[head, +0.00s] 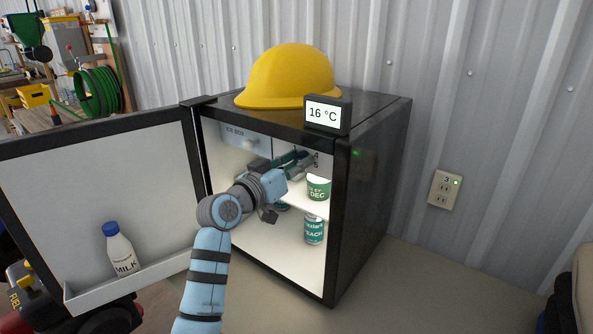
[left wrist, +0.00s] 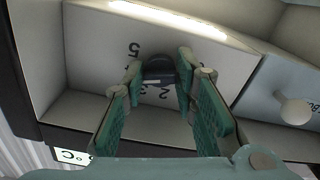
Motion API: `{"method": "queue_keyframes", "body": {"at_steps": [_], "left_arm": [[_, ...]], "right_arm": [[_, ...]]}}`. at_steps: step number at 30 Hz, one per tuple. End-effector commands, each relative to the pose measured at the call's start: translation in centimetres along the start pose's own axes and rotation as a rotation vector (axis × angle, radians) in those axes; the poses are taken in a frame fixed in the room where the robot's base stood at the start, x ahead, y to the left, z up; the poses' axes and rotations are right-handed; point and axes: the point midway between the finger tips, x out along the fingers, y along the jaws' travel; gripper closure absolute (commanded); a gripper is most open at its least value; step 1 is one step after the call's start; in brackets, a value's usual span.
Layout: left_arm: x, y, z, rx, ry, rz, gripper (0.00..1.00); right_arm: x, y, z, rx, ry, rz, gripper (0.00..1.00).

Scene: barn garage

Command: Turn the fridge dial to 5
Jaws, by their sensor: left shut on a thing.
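The small black fridge (head: 372,190) stands open, with its door (head: 90,190) swung out to the left. The dark dial (left wrist: 158,72) sits on a pale panel inside, under a light strip, with printed numbers around it. In the left wrist view the panel appears upside down; a 5 and a 2 can be read, but the dial's setting is unclear. My left gripper (head: 303,160) reaches into the upper fridge; in the wrist view its green-padded fingers (left wrist: 162,68) are shut on the dial, one on each side. In the head view the arm hides the dial. My right gripper is not in view.
A display (head: 322,114) on the fridge top reads 16 °C, beside a yellow hard hat (head: 288,78). The ice box (head: 236,140) is left of my gripper. Cans (head: 314,229) stand inside below. A milk bottle (head: 121,250) stands in the door shelf.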

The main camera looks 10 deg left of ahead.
Motion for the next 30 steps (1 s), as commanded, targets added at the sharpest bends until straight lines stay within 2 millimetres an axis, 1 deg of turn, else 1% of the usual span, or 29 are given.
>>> {"method": "queue_keyframes", "body": {"at_steps": [1, 3, 15, 21, 30], "left_arm": [[0.0, 0.0, -0.1, 0.044, 0.01, 0.0, 1.0], [0.0, 0.0, -0.1, 0.112, 0.009, -0.001, 1.0], [0.0, -0.1, -0.3, 0.464, 0.012, -0.003, 1.0], [0.0, 0.0, -0.4, 0.585, 0.012, -0.003, 1.0], [0.0, 0.0, -0.6, 0.672, 0.013, -0.004, 1.0]], "right_arm": [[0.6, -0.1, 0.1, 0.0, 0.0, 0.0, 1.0], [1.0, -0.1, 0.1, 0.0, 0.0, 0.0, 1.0], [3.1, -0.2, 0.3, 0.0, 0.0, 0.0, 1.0], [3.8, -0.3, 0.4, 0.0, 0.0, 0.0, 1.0], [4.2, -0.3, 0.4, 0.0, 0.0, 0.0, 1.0]]}}
